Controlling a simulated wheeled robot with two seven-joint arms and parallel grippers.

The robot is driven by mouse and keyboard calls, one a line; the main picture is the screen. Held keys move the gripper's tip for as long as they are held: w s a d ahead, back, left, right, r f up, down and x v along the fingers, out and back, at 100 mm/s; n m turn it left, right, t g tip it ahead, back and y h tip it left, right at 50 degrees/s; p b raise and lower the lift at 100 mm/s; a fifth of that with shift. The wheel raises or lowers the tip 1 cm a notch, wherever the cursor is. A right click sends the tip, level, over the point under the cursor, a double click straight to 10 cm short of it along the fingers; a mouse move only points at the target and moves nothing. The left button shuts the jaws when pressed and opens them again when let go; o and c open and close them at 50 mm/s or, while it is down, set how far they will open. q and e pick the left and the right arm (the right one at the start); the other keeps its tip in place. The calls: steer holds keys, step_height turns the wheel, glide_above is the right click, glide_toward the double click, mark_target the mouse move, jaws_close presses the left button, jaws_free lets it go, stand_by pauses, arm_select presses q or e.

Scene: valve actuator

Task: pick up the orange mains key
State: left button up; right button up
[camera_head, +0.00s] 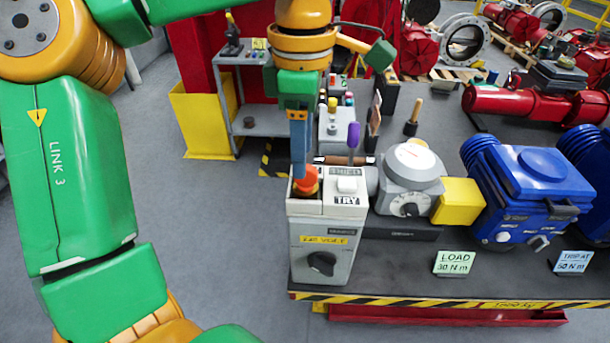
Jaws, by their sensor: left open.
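An orange-red knob-like piece (307,181), which looks like the orange mains key, sits on the top left of the grey switch box (318,226). My left gripper (301,172) points down at it from above, its blue fingers side-on to the camera. The gripper is open. My right gripper is not in view.
Right of the box on the dark bench (410,275) stand a grey gauge unit (407,178), a yellow coupling (459,201) and a blue actuator (530,190). A purple-handled tool (354,137) stands upright close behind the box. The floor (215,230) to the left is clear.

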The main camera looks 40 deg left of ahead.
mark_target(308, 165)
arm_select(q)
steer(key=f, duration=0.2)
steer(key=w+f+p, duration=0.1)
steer(key=f, duration=0.2)
steer(key=shift+w, duration=0.15)
steer(key=shift+a+f, duration=0.1)
steer(key=shift+f, duration=0.1)
steer(key=shift+s+r, duration=0.1)
steer(key=shift+s, duration=0.2)
steer(key=shift+c, duration=0.2)
steer(key=c, duration=0.7)
jaws_close()
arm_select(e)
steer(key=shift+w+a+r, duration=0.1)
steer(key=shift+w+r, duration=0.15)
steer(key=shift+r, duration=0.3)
